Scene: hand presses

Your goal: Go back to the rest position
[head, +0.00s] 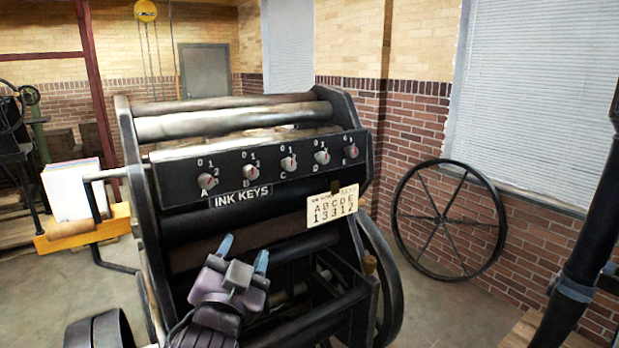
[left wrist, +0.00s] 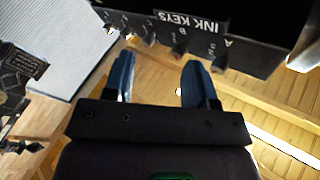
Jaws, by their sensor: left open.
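My left gripper (head: 243,254) is low in front of the black hand press (head: 180,222), below its ink key panel. Its two blue fingertips are apart with nothing between them. In the left wrist view the open fingers (left wrist: 160,75) point toward the panel, which shows upside down. The panel (head: 230,177) carries a row of ink key knobs lettered A to E, including knob A (head: 207,181) and knob E (head: 351,151). The gripper is apart from the knobs. Their exact settings are too small to read surely. My right gripper is out of the picture.
A cream plate (head: 332,206) reading ABCDE 13312 hangs at the panel's right end. A crank with a wooden handle (head: 70,228) juts left. White paper (head: 75,190) is stacked behind it. A spoked wheel (head: 449,220) leans on the brick wall. Grey floor (head: 440,310) lies open at right.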

